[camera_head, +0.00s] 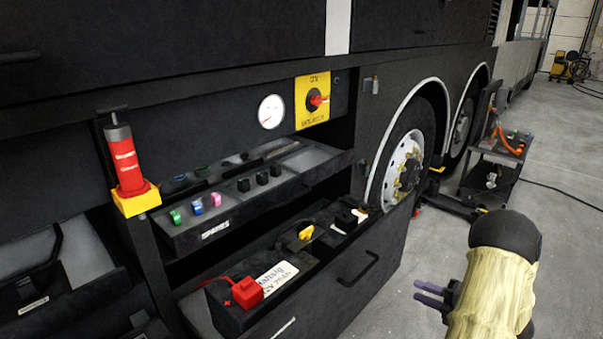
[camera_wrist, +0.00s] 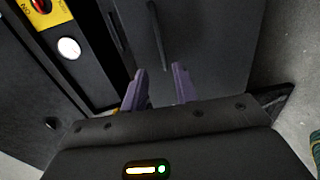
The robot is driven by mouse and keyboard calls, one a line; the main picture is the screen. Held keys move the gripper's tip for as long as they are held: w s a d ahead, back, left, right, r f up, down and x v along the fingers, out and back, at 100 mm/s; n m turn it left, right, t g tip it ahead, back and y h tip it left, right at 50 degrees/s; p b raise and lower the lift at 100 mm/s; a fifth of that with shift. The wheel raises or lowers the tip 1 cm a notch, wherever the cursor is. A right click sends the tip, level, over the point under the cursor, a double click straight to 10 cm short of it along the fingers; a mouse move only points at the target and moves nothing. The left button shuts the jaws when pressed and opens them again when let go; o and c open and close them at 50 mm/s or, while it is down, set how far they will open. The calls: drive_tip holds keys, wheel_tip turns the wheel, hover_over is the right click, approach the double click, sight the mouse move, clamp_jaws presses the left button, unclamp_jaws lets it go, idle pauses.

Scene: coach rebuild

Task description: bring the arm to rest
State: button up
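My arm is at the right of the head view, in a pale yellow sleeve, held out over the grey floor to the right of the open battery drawer. My gripper (camera_head: 420,291) points left towards the coach side. Its two purple fingers stand apart with nothing seen between them. In the wrist view, my gripper (camera_wrist: 159,72) also shows a clear gap between the fingers, with a dark panel beyond. Neither finger appears to touch anything.
The open lower drawer (camera_head: 365,290) holds a battery with a red terminal cover (camera_head: 247,292). The spares tray (camera_head: 215,232) is above it. A wheel (camera_head: 405,165) and a tool cart (camera_head: 492,165) stand beyond. Open floor (camera_head: 565,240) lies to the right.

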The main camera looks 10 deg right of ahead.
drive_tip(key=w+a+r+m+g+h, duration=0.1)
drive_tip(key=w+a+r+m+h, duration=0.5)
drive_tip(key=w+m+h, duration=0.4)
drive_tip(key=s+a+m+g, duration=0.9)
drive_tip(key=s+a+m, duration=0.6)
drive_tip(key=s+a, duration=0.6)
wheel_tip(320, 180, up, 18)
drive_tip(key=y+p, duration=0.1)
drive_tip(key=p, duration=1.8)
drive_tip(key=shift+s+r, duration=0.2)
drive_tip(key=shift+s, duration=0.05)
drive_tip(key=shift+w, duration=0.1)
drive_tip(key=shift+s+d, duration=0.15)
drive_tip(key=shift+s, duration=0.05)
drive_tip(key=shift+w, duration=0.15)
